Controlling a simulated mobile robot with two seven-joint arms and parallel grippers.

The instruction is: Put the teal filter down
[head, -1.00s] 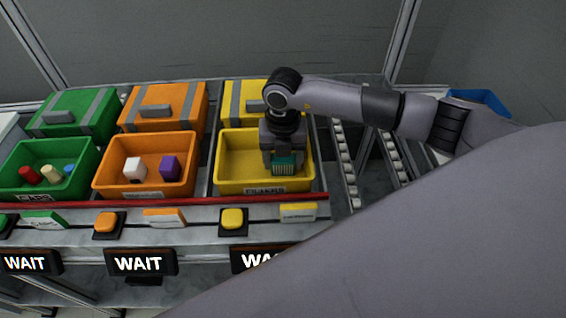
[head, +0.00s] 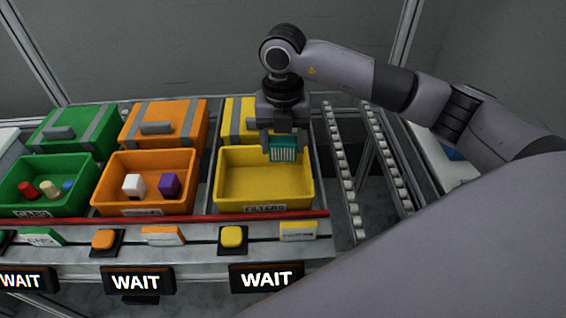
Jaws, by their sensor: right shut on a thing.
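The teal filter (head: 284,149), a small block with pale ribs on its front, is held in my right gripper (head: 283,141). The gripper points down and is shut on the filter. Both are above the back part of the yellow bin (head: 265,185) labelled FILTERS. The filter is clear of the bin's floor, and the bin looks empty. My left gripper is not in view.
An orange bin (head: 145,199) with a white and a purple block stands to the left. A green bin (head: 35,207) with several small parts is farther left. Lidded boxes stand behind the bins. A red rail (head: 170,219) runs in front. Roller tracks (head: 352,190) lie to the right.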

